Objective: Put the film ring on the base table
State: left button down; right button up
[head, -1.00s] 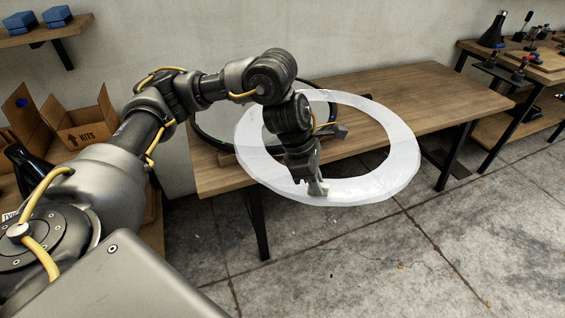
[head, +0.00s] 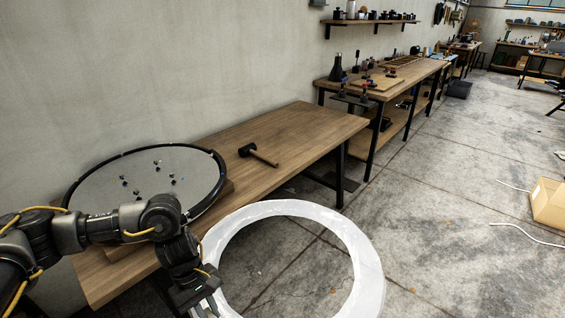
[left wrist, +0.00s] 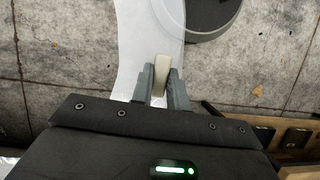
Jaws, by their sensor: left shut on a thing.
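The film ring (head: 367,262) is a wide, flat, whitish ring, level over the floor in front of a wooden table (head: 290,130). My left gripper (head: 207,304) is shut on the near left part of its band. In the left wrist view the jaws (left wrist: 162,88) pinch a small pale tab, with the ring's band (left wrist: 138,35) beyond. A round grey disc with a black rim (head: 150,176) lies on the table's left end, several small dark pieces on it. I cannot tell whether disc or table is the base table. My right gripper is out of view.
A dark mallet (head: 258,154) lies on the table right of the disc. The table's right end is clear. A second bench with tools (head: 380,85) stands beyond. A cardboard box (head: 548,203) and pale cords lie on the floor at right.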

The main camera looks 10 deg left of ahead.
aim_at(295, 126)
jog(key=u, duration=0.05)
jog(key=k, duration=0.65)
jog(key=z, duration=0.75)
jog(key=i, duration=1.4)
jog(key=z, duration=0.8)
jog(key=i, duration=1.95)
jog(key=u, duration=0.35)
jog(key=i, duration=1.35)
jog(key=u, duration=1.75)
jog(key=i, duration=0.9)
jog(key=u, duration=0.8)
